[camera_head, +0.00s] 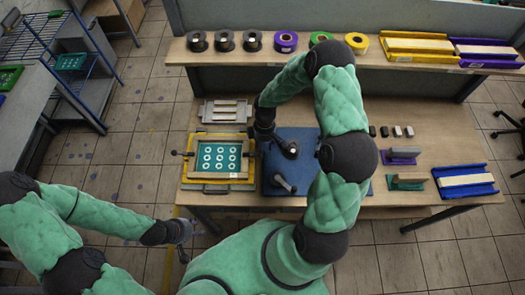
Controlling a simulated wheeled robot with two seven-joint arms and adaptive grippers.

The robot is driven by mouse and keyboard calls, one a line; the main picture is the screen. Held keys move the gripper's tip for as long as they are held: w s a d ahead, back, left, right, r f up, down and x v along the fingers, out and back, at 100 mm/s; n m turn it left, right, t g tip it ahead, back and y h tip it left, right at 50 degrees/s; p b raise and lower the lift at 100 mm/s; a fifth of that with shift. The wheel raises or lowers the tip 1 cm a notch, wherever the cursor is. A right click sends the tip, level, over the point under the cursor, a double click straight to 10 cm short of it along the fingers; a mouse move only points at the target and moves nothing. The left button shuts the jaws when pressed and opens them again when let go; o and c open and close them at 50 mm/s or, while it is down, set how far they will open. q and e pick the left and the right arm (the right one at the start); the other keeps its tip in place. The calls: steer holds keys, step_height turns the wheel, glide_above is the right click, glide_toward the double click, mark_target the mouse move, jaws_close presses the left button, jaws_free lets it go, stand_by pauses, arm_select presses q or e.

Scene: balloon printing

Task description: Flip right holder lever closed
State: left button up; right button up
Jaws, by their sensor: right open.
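The printing frame (219,140) is yellow with a teal screen of white rings and lies near the table's left front. A dark left holder lever (181,153) sticks out from its left side. The right holder lever (249,155) is at its right edge, small and partly hard to make out near my arm. My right gripper (268,141) is open, pointing down just right of the frame, over the blue board's left edge. I cannot tell whether it touches the lever. My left gripper (182,237) hangs low in front of the table, away from the frame; its jaws are too small to read.
A blue board (304,139) with dark knobbed handles lies right of the frame, partly under my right arm. A grey rack (225,111) sits behind the frame. Squeegees (403,156) and a blue tray (466,180) stand to the right. A shelf (343,54) with tape rolls runs behind.

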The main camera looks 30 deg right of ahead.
step_height(320, 180, up, 9)
steer(key=w+d, duration=0.1)
steer(key=shift+w+f, duration=0.1)
stand_by(0.6)
